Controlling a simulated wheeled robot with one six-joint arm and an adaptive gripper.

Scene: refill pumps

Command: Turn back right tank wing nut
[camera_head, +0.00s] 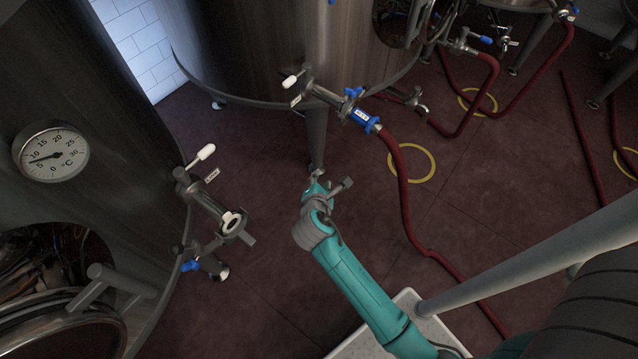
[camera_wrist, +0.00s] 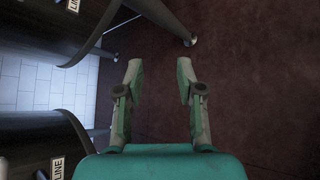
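The large middle tank (camera_head: 265,45) has an outlet valve with a white handle (camera_head: 290,82). A blue wing nut (camera_head: 353,92) sits on its clamp, beside a blue-labelled coupling (camera_head: 365,120) with a red hose attached. Further back on the right, another valve has a blue wing nut (camera_head: 486,40) and a red hose. I cannot tell for certain which tank the task calls back right. My gripper (camera_head: 331,187) is open and empty, below and in front of the middle tank's valve, apart from it. The wrist view shows its spread fingers (camera_wrist: 159,72) with only floor between them.
A front left tank with a thermometer (camera_head: 51,152) has a white-handled valve (camera_head: 198,158), an open pipe end (camera_head: 233,223) and a blue wing nut (camera_head: 190,265). A red hose (camera_head: 405,195) crosses the floor to my right. Yellow rings (camera_head: 428,168) mark the floor.

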